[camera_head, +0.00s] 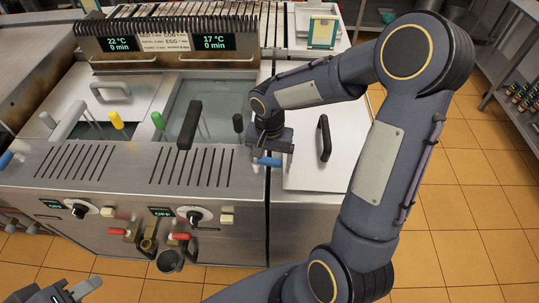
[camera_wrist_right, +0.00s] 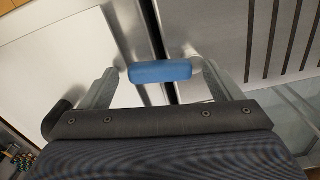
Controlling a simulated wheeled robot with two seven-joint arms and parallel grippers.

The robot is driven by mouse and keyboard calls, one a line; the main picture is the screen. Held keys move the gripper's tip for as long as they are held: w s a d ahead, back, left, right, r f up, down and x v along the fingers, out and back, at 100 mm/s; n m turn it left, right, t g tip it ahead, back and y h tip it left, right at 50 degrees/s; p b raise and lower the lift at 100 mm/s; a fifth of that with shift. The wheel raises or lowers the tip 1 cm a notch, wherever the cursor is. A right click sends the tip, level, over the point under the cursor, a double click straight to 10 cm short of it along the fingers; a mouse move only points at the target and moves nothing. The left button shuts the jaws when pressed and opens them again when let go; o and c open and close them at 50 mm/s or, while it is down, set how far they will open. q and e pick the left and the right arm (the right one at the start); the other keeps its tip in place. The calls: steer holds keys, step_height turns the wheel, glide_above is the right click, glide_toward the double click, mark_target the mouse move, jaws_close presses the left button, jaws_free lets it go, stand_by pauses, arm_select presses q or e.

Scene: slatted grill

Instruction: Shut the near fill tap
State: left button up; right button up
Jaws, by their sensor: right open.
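A tap with a blue handle (camera_head: 268,161) is at the right front of the fryer-like cooker, by the seam beside the white-lidded unit. My right gripper (camera_head: 270,148) is over it. In the right wrist view the blue handle (camera_wrist_right: 160,72) lies crosswise between the two open fingers, with a gap to the left finger and a smaller one to the right finger. A second blue handle (camera_head: 6,159) is at the far left edge of the cooker. My left gripper (camera_head: 72,292) is at the bottom left, partly cut off and away from the taps.
The steel cooker (camera_head: 130,192) has two basins, black, yellow and green handles, and dials on its front. Red drain levers (camera_head: 180,236) stick out below. A white lid (camera_head: 305,165) with a black handle (camera_head: 323,138) is right of the blue handle. Tiled floor (camera_head: 450,220) is clear at right.

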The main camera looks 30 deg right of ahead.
steer(key=c, duration=1.4)
